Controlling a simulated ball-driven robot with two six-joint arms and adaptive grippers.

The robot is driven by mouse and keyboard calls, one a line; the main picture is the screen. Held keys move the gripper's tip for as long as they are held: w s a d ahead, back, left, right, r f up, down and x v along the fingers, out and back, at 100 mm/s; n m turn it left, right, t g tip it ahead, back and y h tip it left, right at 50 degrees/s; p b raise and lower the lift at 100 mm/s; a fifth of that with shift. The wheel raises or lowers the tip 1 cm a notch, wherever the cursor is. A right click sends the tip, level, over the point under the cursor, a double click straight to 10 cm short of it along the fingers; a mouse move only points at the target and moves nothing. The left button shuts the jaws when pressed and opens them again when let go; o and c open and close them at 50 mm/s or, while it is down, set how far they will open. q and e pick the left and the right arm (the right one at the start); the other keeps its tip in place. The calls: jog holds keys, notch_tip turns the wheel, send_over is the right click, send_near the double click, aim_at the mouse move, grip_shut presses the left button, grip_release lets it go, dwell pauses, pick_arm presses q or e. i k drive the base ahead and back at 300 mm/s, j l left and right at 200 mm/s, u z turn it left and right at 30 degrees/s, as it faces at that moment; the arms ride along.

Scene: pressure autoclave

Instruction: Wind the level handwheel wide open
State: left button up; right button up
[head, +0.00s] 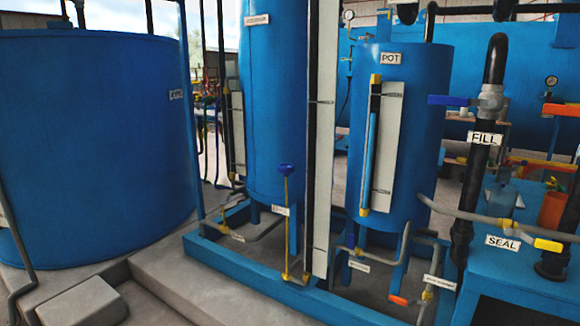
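A small blue handwheel (286,170) sits on top of a thin brass-coloured upright stem, in front of the tall blue tank near the middle of the head view. A small white label (281,211) is beside the stem, but its writing is too small to read, so I cannot tell for sure that this is the level handwheel. How far the wheel is wound cannot be seen. Neither of my grippers is in view, and nothing is touching the wheel.
The tall blue tank (270,110) and the POT vessel (415,130) stand on a blue frame. A pale upright post (321,150) is just right of the handwheel. The FILL pipe (478,175) and SEAL lever (547,245) are at right. A large round tank (90,140) fills the left.

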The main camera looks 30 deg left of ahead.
aim_at(285, 169)
jog(key=i+j, duration=0.1)
jog(key=j, duration=0.3)
jog(key=i+j, duration=0.15)
jog(key=j, duration=0.25)
jog(key=i+j, duration=0.1)
jog(key=j, duration=0.35)
jog(key=i+j+u, duration=0.1)
jog(key=j, duration=0.3)
jog(key=i+j, duration=0.2)
jog(key=j, duration=0.2)
jog(key=i+j, duration=0.1)
jog(key=j, duration=0.3)
jog(key=i+j, duration=0.15)
jog(key=j, duration=0.25)
